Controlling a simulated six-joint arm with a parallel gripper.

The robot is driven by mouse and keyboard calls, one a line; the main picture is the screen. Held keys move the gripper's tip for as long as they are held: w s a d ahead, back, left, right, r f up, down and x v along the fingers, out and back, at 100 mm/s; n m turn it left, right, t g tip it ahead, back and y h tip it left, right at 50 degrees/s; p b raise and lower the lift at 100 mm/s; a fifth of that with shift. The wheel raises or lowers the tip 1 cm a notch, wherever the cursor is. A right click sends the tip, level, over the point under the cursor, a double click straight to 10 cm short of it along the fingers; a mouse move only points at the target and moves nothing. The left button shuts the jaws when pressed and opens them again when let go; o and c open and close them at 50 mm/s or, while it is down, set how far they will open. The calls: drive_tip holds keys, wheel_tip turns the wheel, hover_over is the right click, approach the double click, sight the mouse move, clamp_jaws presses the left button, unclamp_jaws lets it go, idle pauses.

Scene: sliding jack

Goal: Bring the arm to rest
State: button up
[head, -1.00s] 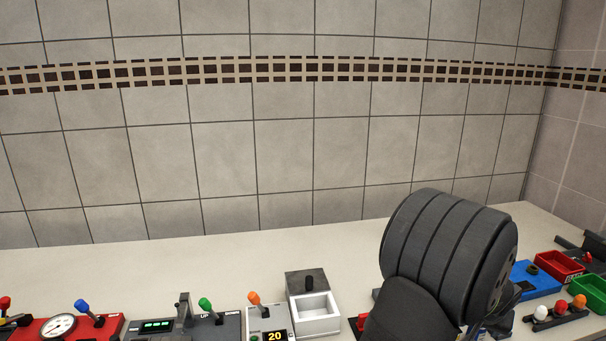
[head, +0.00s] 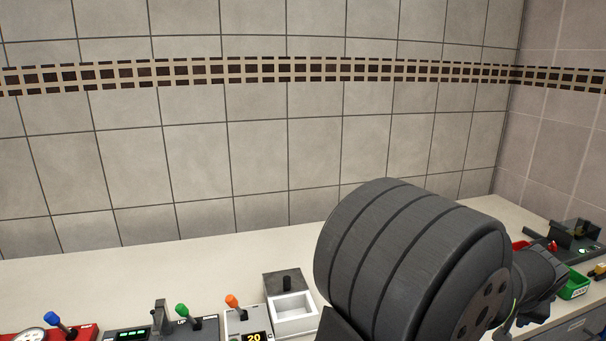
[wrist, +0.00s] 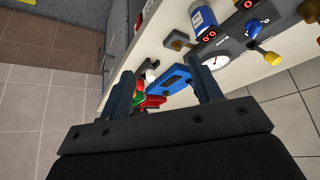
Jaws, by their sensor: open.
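My gripper (wrist: 165,95) shows in the wrist view with its two fingers spread apart and nothing between them. It is open and hangs in free space, tilted, with the bench front and floor beyond it. In the head view my arm's large dark link fills the lower right, and the fingers cannot be made out there. A blue fixture (wrist: 175,85) shows behind the fingers in the wrist view, apart from them as far as I can tell.
Along the bench (head: 130,275) stand a white open box (head: 293,312), a panel with an orange-knobbed lever (head: 233,302), a green-knobbed lever (head: 183,311) and a blue-knobbed lever (head: 53,318). A green tray (head: 575,285) sits at right. The bench's back strip is clear.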

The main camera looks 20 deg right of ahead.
drive_tip(key=shift+w+d+f, duration=1.25)
drive_tip(key=shift+w+d, duration=0.1)
drive_tip(key=shift+w, duration=0.7)
drive_tip(key=shift+w+d+f, duration=1.2)
drive_tip(key=shift+w+d, duration=0.15)
drive_tip(key=shift+w, duration=0.7)
drive_tip(key=shift+w+d+f, duration=1.25)
drive_tip(key=shift+w+d, duration=0.1)
drive_tip(key=shift+w, duration=0.7)
drive_tip(key=o, duration=0.9)
drive_tip(key=w+a+r+m+g+y, duration=0.1)
drive_tip(key=a+r+m, duration=0.25)
drive_tip(key=a, duration=0.75)
drive_tip(key=w+a+r+m+g+y, duration=0.1)
drive_tip(key=a+r+m+g+y, duration=0.2)
drive_tip(key=a, duration=0.9)
drive_tip(key=a+r+m, duration=0.3)
drive_tip(key=a+r, duration=0.2)
drive_tip(key=a, duration=0.6)
drive_tip(key=shift+n, duration=0.25)
wheel_tip(320, 180, down, 10)
drive_tip(key=shift+w+r, duration=0.1)
drive_tip(key=shift+w, duration=0.05)
wheel_tip(320, 180, up, 10)
